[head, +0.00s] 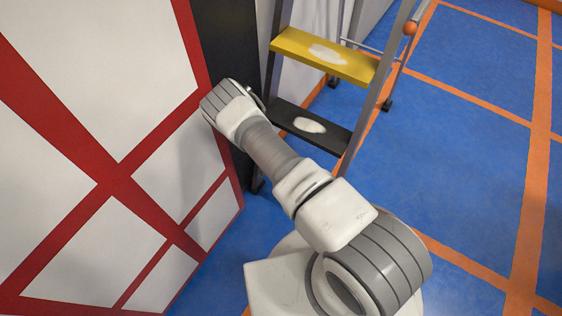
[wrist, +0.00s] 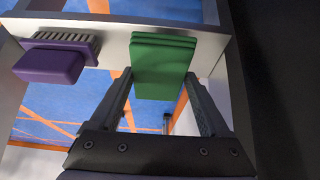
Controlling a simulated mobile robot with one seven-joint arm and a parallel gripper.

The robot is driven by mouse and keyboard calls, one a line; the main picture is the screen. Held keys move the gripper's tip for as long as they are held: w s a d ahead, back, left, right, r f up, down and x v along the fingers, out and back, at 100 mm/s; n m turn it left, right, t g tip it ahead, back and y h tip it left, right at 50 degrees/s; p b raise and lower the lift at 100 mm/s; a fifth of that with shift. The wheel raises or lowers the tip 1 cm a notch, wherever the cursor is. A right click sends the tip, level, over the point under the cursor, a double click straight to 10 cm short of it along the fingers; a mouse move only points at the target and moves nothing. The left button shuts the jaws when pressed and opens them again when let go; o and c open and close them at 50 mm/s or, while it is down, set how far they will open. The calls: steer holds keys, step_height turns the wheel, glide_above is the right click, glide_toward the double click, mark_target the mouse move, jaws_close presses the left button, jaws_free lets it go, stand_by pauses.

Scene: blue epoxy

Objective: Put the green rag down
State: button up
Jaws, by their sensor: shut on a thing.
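The green rag (wrist: 163,60) is a folded, layered block in the wrist view. It lies between the two fingers of my gripper (wrist: 160,80), which is shut on it. The rag overlaps a pale shelf board (wrist: 112,42) in the picture; I cannot tell whether it rests on the board or is held just clear of it. In the head view my arm reaches toward the red-and-white panel and the dark upright; the gripper and rag are hidden there.
A purple brush (wrist: 52,62) is left of the rag, by the board. A dark surface (wrist: 275,80) stands close on the right. In the head view, a stepladder (head: 325,56) stands beside my arm, and a red-framed white panel (head: 100,150) fills the left. Blue floor is open at right.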

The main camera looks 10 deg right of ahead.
steer(key=shift+b+x, duration=0.8)
steer(key=shift+x, duration=1)
steer(key=shift+s+a+f, duration=0.15)
steer(key=shift+s, duration=0.1)
steer(key=shift+f+b, duration=0.3)
steer(key=shift+b, duration=0.25)
